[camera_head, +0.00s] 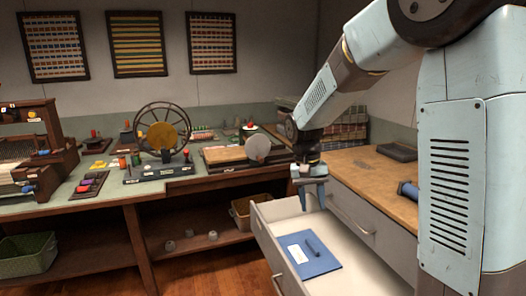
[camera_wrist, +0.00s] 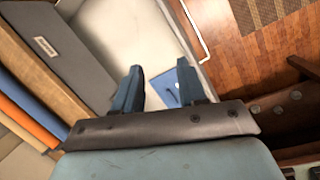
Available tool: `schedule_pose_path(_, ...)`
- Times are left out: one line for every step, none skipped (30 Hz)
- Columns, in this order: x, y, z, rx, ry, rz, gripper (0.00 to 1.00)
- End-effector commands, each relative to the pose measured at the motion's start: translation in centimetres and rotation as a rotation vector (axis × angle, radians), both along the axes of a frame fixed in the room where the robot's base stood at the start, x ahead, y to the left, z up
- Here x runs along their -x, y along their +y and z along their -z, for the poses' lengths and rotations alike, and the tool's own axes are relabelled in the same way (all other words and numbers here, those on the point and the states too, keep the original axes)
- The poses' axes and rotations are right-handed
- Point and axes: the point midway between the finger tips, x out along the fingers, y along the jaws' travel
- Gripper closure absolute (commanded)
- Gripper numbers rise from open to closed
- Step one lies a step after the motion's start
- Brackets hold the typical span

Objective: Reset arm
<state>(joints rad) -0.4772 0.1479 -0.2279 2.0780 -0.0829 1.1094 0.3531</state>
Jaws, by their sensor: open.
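My gripper (camera_head: 311,194) hangs at the end of my bent arm, pointing down over the back end of an open drawer (camera_head: 353,268). Its two blue fingers are apart with nothing between them, as the wrist view also shows (camera_wrist: 160,88). A blue folder or book (camera_head: 313,262) with a white label and a dark pen-like item lies flat in the drawer, below and in front of the gripper. Part of the blue item shows beyond the fingers in the wrist view (camera_wrist: 167,87).
A wooden-topped counter (camera_head: 365,175) with a blue spool (camera_head: 407,189) stands at the right above the drawer. A long workbench (camera_head: 105,212) with a spinning wheel (camera_head: 162,130) runs along the back wall. A green basket (camera_head: 27,257) sits at the lower left. Wooden floor shows between.

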Motion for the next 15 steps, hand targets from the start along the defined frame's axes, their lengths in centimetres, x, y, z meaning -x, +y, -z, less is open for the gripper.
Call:
schedule_pose_path(0.7, -0.8, -1.1, -0.022, -0.024, 0.002, 0.59)
schedule_pose_path(1.1, -1.1, -1.7, -0.034, -0.037, 0.000, 0.59)
schedule_pose_path(1.6, -1.6, -2.4, -0.049, -0.056, -0.001, 0.59)
schedule_pose_path(2.1, -2.0, -2.9, -0.059, -0.067, -0.003, 0.59)
schedule_pose_path(2.5, -2.3, -3.4, -0.069, -0.081, -0.006, 0.59)
schedule_pose_path(3.1, -2.8, -4.1, -0.082, -0.100, -0.007, 0.59)
schedule_pose_path(3.6, -3.2, -4.6, -0.091, -0.115, -0.009, 0.59)
schedule_pose_path(4.0, -3.5, -5.0, -0.100, -0.129, -0.011, 0.59)
schedule_pose_path(4.7, -3.9, -5.6, -0.111, -0.148, -0.014, 0.59)
schedule_pose_path(5.2, -4.3, -6.0, -0.118, -0.162, -0.016, 0.59)
schedule_pose_path(5.7, -4.6, -6.5, -0.126, -0.178, -0.018, 0.59)
schedule_pose_path(6.4, -5.0, -7.0, -0.136, -0.198, -0.021, 0.59)
schedule_pose_path(6.9, -5.3, -7.4, -0.142, -0.213, -0.022, 0.59)
schedule_pose_path(7.4, -5.6, -7.8, -0.148, -0.229, -0.025, 0.59)
schedule_pose_path(8.1, -5.9, -8.3, -0.155, -0.249, -0.029, 0.59)
